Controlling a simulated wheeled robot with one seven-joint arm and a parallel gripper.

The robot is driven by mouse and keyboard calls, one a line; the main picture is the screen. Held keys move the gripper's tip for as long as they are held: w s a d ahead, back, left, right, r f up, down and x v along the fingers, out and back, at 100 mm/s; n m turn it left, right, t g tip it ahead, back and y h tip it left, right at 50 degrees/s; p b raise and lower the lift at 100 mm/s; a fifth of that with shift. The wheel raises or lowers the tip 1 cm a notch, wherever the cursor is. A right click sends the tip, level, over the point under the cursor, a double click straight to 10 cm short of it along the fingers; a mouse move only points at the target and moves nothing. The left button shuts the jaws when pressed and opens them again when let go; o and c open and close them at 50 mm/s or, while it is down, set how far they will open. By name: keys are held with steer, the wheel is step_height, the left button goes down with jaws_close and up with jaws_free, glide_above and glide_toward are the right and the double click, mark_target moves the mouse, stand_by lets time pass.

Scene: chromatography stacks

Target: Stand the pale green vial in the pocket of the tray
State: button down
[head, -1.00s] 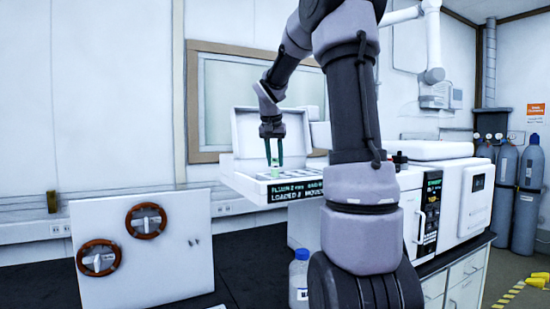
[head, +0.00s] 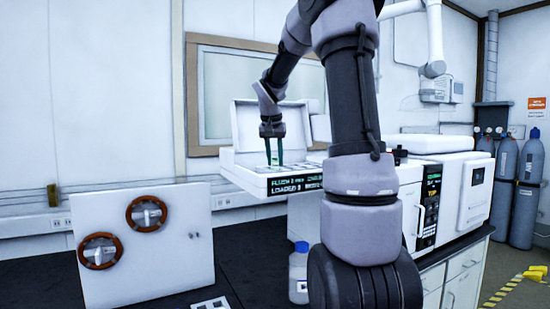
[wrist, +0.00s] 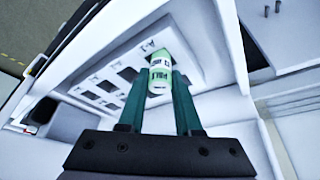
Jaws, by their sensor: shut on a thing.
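My gripper (head: 274,162) points down over the opened white instrument on the bench. In the wrist view its two teal fingers (wrist: 160,98) are shut on the pale green vial (wrist: 160,75), which has dark lettering. The white tray (wrist: 128,62) with several dark square pockets lies under and left of the vial. The vial is at the tray's upper right part in that view; I cannot tell whether its base is inside a pocket or just above one. In the head view the vial is too small to make out clearly between the fingertips.
The instrument's raised lid (head: 257,125) stands behind my gripper, and a lettered display (head: 295,184) runs along its front. A white panel with two round handles (head: 147,243) stands left. A capped bottle (head: 298,272) and a small slotted white piece (head: 210,303) are on the dark bench.

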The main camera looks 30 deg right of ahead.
steer(key=shift+f, duration=0.35)
steer(key=c, duration=0.5)
jaws_free()
steer(key=o, duration=0.4)
steer(key=shift+r, duration=0.1)
steer(key=shift+r, duration=3.45)
